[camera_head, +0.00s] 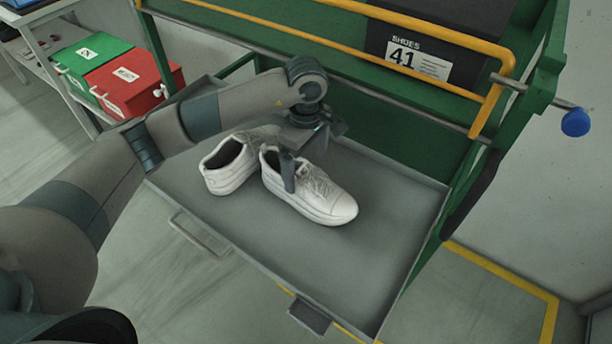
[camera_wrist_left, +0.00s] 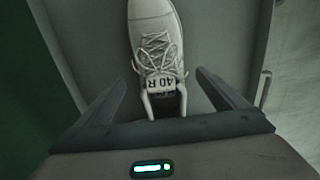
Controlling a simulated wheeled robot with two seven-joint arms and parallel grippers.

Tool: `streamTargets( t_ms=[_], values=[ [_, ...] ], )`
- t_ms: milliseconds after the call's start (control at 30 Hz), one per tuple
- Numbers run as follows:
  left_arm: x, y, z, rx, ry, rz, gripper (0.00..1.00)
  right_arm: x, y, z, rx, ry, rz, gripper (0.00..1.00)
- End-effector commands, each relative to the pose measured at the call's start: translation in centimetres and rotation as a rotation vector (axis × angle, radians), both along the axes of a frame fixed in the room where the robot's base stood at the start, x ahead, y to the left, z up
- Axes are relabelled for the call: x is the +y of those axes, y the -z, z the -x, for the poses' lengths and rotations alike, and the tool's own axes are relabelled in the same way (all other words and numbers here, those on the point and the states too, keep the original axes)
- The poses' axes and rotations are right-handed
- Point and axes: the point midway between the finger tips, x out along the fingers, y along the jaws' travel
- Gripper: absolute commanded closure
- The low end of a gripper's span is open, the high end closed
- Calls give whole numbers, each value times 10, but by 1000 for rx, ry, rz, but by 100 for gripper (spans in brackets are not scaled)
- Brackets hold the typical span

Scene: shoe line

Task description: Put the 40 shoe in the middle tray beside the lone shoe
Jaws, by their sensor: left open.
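Two white lace-up shoes stand side by side in the grey tray (camera_head: 390,235). The right-hand shoe (camera_head: 318,200) points toward the lower right. The other shoe (camera_head: 228,170) is just to its left, partly behind my left arm. My left gripper (camera_head: 290,172) is open above the heel end of the right-hand shoe, with one finger showing at its ankle opening. In the left wrist view this shoe (camera_wrist_left: 158,50) has "40 R" on its tongue and lies between the spread fingers (camera_wrist_left: 162,85). Contact cannot be told. My right gripper is out of view.
A dark box labelled "SHOES 41" (camera_head: 415,55) sits on the level above, behind a yellow rail (camera_head: 350,48). Green (camera_head: 88,60) and red (camera_head: 125,80) boxes stand on a shelf at the upper left. The tray's front and right parts are clear.

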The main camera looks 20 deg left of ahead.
Motion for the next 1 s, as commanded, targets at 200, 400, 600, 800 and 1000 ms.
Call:
streamTargets(
  t_ms=[200,400,600,800,1000],
  values=[
    [0,-18,-1,-1,-1,0,9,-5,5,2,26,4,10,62],
    [0,-21,0,0,-1,0,9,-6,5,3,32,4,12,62],
    [0,-21,0,0,-1,0,9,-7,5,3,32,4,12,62],
    [0,-21,0,0,-1,0,9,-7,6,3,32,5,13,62],
    [0,-20,0,0,0,0,9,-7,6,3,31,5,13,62]
  ],
)
